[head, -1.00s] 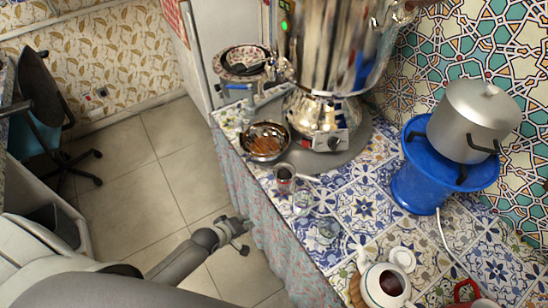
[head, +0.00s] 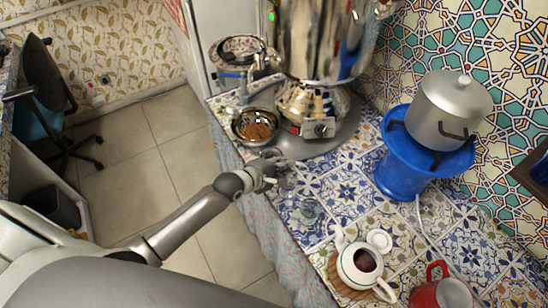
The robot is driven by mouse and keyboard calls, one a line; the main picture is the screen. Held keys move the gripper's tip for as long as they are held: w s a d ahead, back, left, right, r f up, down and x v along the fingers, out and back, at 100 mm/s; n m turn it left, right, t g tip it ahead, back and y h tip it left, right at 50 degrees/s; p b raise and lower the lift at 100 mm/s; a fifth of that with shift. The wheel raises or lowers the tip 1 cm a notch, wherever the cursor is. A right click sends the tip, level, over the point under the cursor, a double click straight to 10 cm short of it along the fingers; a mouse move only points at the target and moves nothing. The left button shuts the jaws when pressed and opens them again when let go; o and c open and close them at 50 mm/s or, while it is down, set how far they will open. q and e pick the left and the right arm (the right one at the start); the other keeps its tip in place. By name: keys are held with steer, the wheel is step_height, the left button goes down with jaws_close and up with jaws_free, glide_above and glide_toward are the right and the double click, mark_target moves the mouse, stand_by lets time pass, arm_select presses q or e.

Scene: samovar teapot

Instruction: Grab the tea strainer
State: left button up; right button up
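My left gripper (head: 268,170) reaches over the counter's front edge, just in front of the samovar. It is at the spot where a small metal cup-shaped piece with a light handle, likely the tea strainer, stood in the earlier view. The gripper now covers most of that piece, so I cannot tell whether the fingers touch it or have closed on it. A clear glass (head: 310,210) stands on the tiles to the right of the gripper. My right gripper is not in view.
The shiny samovar (head: 320,50) and a metal bowl (head: 255,126) stand close behind the gripper. A white teapot (head: 360,264), a red mug (head: 440,288) and a blue stand (head: 402,170) with a silver pot (head: 450,108) are farther right. Patterned tiles (head: 348,190) lie clear between.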

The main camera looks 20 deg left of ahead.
arm_select(q)
steer(key=shift+a+p+x, duration=0.2)
steer(key=shift+p+x, duration=0.15)
steer(key=shift+x, duration=2.25)
steer(key=shift+f, duration=0.1)
jaws_close()
